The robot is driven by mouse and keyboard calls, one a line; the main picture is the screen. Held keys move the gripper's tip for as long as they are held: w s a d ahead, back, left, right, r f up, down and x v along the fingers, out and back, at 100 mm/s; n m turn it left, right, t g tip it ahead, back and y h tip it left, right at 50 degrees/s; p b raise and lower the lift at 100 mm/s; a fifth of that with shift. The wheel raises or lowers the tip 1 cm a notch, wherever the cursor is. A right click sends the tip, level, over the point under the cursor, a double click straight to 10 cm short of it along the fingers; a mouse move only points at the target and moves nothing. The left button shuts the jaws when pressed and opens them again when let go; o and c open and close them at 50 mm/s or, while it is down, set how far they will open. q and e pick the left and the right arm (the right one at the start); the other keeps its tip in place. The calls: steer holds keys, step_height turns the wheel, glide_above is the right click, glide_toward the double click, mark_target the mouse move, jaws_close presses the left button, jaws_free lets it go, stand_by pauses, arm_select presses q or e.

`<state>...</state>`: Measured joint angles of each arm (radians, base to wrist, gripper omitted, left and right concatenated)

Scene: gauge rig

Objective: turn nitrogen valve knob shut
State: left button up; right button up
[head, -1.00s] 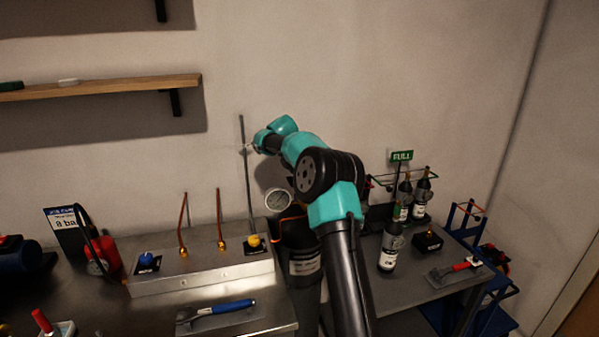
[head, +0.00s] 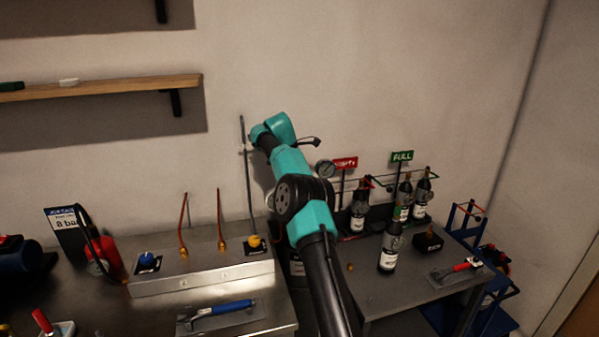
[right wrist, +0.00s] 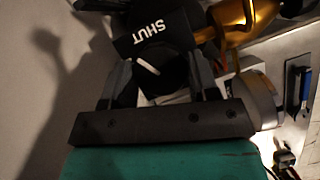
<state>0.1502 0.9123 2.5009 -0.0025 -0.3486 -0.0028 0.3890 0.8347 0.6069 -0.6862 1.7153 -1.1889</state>
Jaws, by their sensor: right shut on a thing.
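In the right wrist view, a black knob (right wrist: 168,74) with a white pointer line sits between the two dark fingers of my right gripper (right wrist: 158,72), which is shut on it. A black plate (right wrist: 150,36) reading SHUT, upside down, lies just beyond the knob. Brass-coloured valve metal (right wrist: 235,22) is beside it. In the head view my teal and black right arm covers the knob and the right gripper. Part of a dark cylinder (head: 297,264) shows beside the arm. My left gripper is not in view.
A steel panel (head: 205,284) with blue (head: 147,258) and yellow (head: 253,241) knobs stands left of my arm. A blue-handled tool (head: 222,308) lies in front.

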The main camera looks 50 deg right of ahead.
steer(key=shift+m+y, duration=0.3)
steer(key=shift+m, duration=0.5)
stand_by(0.4)
steer(key=o, duration=0.9)
